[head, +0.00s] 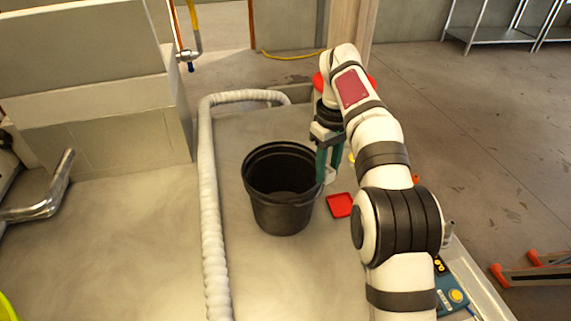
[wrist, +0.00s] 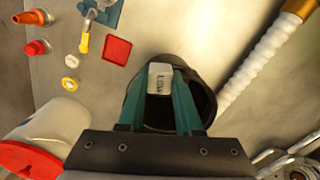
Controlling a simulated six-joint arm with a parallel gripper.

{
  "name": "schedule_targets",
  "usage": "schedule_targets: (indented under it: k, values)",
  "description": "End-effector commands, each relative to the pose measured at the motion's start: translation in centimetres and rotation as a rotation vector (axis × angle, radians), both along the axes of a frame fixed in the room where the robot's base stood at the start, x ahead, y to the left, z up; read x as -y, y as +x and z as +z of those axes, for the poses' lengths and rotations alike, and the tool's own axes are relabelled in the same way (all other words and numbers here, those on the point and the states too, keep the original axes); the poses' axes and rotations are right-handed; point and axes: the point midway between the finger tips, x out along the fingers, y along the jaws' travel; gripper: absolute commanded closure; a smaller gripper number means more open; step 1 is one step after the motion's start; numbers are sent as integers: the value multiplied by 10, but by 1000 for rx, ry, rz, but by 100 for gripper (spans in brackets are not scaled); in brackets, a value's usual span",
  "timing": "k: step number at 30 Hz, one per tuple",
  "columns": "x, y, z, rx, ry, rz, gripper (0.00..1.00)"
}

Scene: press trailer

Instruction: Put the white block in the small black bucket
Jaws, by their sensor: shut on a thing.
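The small black bucket (head: 283,212) stands upright on the grey surface, left of my arm in the head view. It also shows in the wrist view (wrist: 206,98), behind the fingers. My gripper (head: 327,178) points down at the bucket's right rim, its teal fingers shut on the white block (wrist: 159,77). In the head view the block is a small pale patch (head: 330,175) at the fingertips. I cannot tell its exact height above the rim.
A red square tray (head: 340,205) lies right of the bucket. A pale ribbed hose (head: 212,200) runs along the left. In the wrist view, tape rolls (wrist: 71,72), red parts (wrist: 37,47) and a yellow-handled tool (wrist: 84,42) lie at upper left. A white container with a red lid (wrist: 30,160) is at lower left.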

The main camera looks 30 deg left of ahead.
Motion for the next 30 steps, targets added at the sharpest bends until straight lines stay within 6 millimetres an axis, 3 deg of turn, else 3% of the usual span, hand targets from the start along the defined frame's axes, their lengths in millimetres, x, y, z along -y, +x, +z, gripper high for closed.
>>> schedule_targets:
  k: [1, 3, 9, 18, 27, 30]
  values:
    - [-21, -3, -10, -1, 0, 45, 100]
    - [-44, -7, -23, -2, -1, 78, 100]
    - [-81, -16, -74, -3, -3, -42, 100]
    - [-84, -18, -128, 0, -1, -316, 100]
    - [-84, -18, -191, 0, -1, -332, 100]
    - [-84, -18, -203, 1, 1, -333, 100]
